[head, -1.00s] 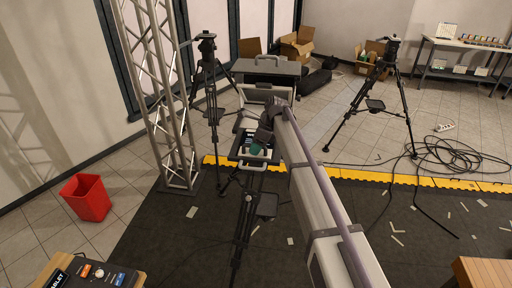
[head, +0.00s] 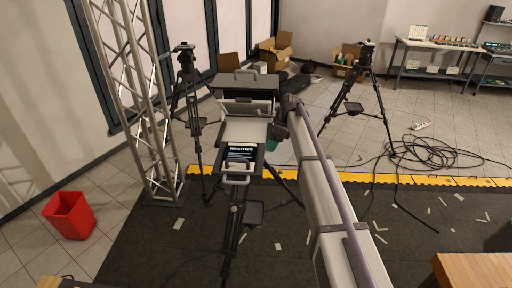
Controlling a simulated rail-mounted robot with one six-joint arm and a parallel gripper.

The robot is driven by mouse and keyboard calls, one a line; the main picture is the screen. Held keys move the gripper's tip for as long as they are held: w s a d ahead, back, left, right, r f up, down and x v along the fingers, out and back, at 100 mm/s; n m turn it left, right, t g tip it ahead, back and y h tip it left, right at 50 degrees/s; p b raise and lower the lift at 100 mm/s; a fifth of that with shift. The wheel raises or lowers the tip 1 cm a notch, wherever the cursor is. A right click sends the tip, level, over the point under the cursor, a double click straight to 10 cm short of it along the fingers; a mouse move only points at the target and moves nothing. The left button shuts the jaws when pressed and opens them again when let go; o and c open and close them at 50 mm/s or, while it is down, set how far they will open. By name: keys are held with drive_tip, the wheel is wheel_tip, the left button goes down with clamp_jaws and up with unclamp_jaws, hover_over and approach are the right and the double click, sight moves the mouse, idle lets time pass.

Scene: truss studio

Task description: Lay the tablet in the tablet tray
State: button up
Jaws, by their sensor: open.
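The tablet (head: 241,153) lies screen up in the tablet tray (head: 258,168), on the tripod-mounted prompter at centre. Its dark screen shows the word WEATHER and smaller lines of text. It appears to sit flat within the tray, though its far edge is hard to make out. My gripper (head: 272,144) is at the right of the tray, close to the tablet's right edge. Its teal part shows beside my arm, and the fingertips are mostly hidden. It is open and does not appear to hold the tablet.
The prompter's pale panel (head: 245,131) and hood stand just behind the tray. A truss tower (head: 137,110) and a tripod (head: 187,95) stand to the left. A red bin (head: 69,215) is on the floor at left. A wooden surface (head: 474,270) is at lower right.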

drive_tip(key=s+d+f+n+t+h, duration=0.15)
drive_tip(key=s+d+n, duration=0.35)
drive_tip(key=s+n, duration=0.95)
drive_tip(key=s+d+n+h, duration=0.3)
drive_tip(key=s+d+n, duration=0.2)
drive_tip(key=s, duration=1.8)
wheel_tip(320, 180, down, 22)
drive_tip(key=b, duration=2.1)
drive_tip(key=shift+w+r+b, duration=0.15)
drive_tip(key=shift+w+b, duration=0.1)
drive_tip(key=shift+b, duration=0.05)
